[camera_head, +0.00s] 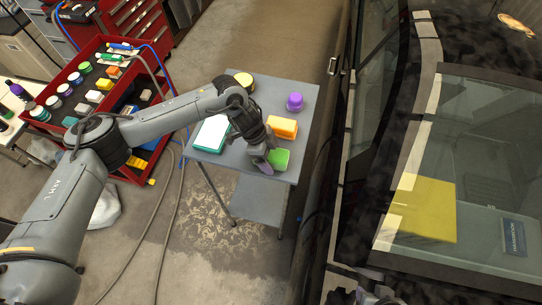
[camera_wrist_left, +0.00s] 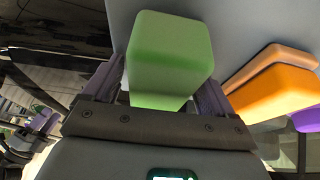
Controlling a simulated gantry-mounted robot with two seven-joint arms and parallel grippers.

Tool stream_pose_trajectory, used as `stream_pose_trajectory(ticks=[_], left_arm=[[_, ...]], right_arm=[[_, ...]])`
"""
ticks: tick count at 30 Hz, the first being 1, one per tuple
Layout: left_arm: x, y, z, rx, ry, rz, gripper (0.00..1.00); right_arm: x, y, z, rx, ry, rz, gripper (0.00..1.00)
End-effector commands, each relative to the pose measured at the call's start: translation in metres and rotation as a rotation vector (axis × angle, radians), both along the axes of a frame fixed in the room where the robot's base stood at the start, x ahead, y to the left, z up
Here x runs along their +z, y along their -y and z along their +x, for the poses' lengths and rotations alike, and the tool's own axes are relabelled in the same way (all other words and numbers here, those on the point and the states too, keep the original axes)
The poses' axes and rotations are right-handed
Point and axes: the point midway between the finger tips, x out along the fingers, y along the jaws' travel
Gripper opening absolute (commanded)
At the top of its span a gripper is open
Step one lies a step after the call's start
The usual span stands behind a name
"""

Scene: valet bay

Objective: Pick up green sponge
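The green sponge (camera_head: 279,158) is at the front edge of the small grey table (camera_head: 222,162). My left gripper (camera_head: 268,160) reaches down over the table and is right at the sponge. In the left wrist view the green sponge (camera_wrist_left: 168,55) sits between the two fingers of the left gripper (camera_wrist_left: 165,85), one finger along each side. Whether both fingers press on it is not clear.
An orange sponge (camera_head: 283,127) lies close behind the green one. A purple item (camera_head: 295,102), a round yellow-topped item (camera_head: 244,81) and a white-topped teal-edged item (camera_head: 212,134) share the table. A dark car (camera_head: 345,150) stands close on the right; a red cart (camera_head: 75,72) is at left.

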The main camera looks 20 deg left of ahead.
Motion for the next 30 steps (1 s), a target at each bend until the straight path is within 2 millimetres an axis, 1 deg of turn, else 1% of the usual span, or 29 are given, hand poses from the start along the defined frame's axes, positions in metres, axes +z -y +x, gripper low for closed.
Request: stream_pose_trajectory(ticks=[1,9,17,23,30], left_arm=[[0.000,0.000,0.000,0.000,0.000,0.000,0.78],[0.000,0.000,0.000,0.000,0.000,0.000,0.36],[0.001,0.000,0.000,0.000,0.000,0.000,0.36],[0.006,0.000,0.000,0.000,0.001,-0.001,0.36],[0.035,0.000,0.000,0.001,0.001,-0.001,0.36]], right_arm=[[0.000,0.000,0.000,0.002,0.000,-0.002,0.43],[0.000,0.001,0.000,0.001,0.000,-0.002,0.43],[0.000,0.000,0.000,-0.001,0.000,0.001,0.43],[-0.002,-0.001,0.000,-0.004,0.000,0.005,0.43],[0.027,-0.002,0.000,-0.006,-0.001,0.008,0.43]])
